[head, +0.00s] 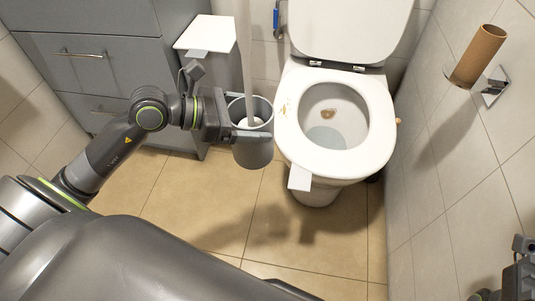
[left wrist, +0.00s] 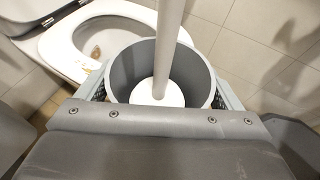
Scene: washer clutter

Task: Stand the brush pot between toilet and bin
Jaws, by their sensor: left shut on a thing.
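The grey brush pot (head: 253,152) is a round cup, and a brush with a long white handle (head: 245,62) stands in it. My left gripper (head: 262,118) is shut on the pot, one finger on each side, and holds it roughly upright off the floor, just left of the toilet bowl. The left wrist view shows the pot's rim (left wrist: 212,82) and the handle (left wrist: 167,45) rising from it. The toilet (head: 378,118) has its lid up.
A white paper piece (head: 300,177) hangs at the bowl's front. A cardboard roll (head: 478,55) is on the right wall. Tan floor (head: 200,205) is open before the toilet.

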